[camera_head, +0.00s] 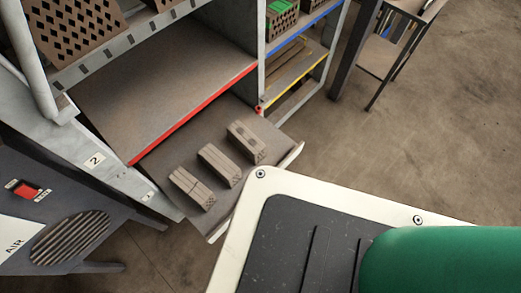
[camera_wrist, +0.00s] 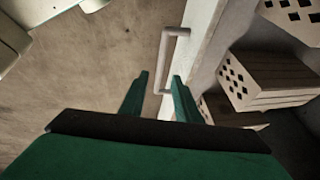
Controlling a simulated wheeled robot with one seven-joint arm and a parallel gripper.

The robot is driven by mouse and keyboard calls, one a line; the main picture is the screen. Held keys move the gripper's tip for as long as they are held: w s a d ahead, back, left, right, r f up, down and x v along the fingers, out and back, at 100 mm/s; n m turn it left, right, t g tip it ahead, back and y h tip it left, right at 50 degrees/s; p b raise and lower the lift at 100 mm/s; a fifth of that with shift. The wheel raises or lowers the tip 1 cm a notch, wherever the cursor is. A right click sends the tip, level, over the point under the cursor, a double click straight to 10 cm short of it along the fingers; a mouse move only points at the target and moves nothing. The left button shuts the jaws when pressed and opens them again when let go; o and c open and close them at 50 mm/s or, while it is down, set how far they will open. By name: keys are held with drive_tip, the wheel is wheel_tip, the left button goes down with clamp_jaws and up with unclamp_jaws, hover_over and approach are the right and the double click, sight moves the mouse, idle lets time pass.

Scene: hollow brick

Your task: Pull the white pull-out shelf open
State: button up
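The white pull-out shelf (camera_head: 223,118) is the low tray under the red-edged shelf in the head view. It stands out past the red edge and bears three grey-brown bricks. Its pale front shows in the wrist view (camera_wrist: 203,38). A light bar handle (camera_wrist: 164,60) is fixed to that front. My gripper (camera_wrist: 160,75) is open, with its two green fingers apart. In the wrist view the handle's bar lies between the fingertips; I cannot tell whether either finger touches it. My gripper is out of the head view.
The red-edged shelf (camera_head: 165,90) above is empty. A grey machine (camera_head: 60,225) stands at lower left. The brown floor at right is clear.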

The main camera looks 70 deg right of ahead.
drive_tip(key=shift+v, duration=2.45)
drive_tip(key=shift+w+a, duration=0.1)
drive_tip(key=shift+w, duration=0.05)
drive_tip(key=w+a+r+n+t+y, duration=0.1)
drive_tip(key=w+a+r+n+t, duration=0.3)
drive_tip(key=a+n, duration=0.3)
drive_tip(key=w+a+r+n+t, duration=0.25)
drive_tip(key=a+n+t, duration=0.25)
drive_tip(key=a+n, duration=0.3)
drive_tip(key=s+a+r+n+t+y, duration=0.1)
drive_tip(key=a+r+n+t+y, duration=0.1)
drive_tip(key=r, duration=0.6)
drive_tip(key=s+a+r+n+t+y, duration=0.2)
drive_tip(key=a+r+n+t, duration=0.2)
drive_tip(key=a+r+n, duration=0.2)
wheel_tip(320, 180, up, 3)
drive_tip(key=shift+a+f+n, duration=0.2)
drive_tip(key=shift+a+n, duration=0.2)
drive_tip(key=shift+a, duration=0.15)
drive_tip(key=shift+d, duration=0.15)
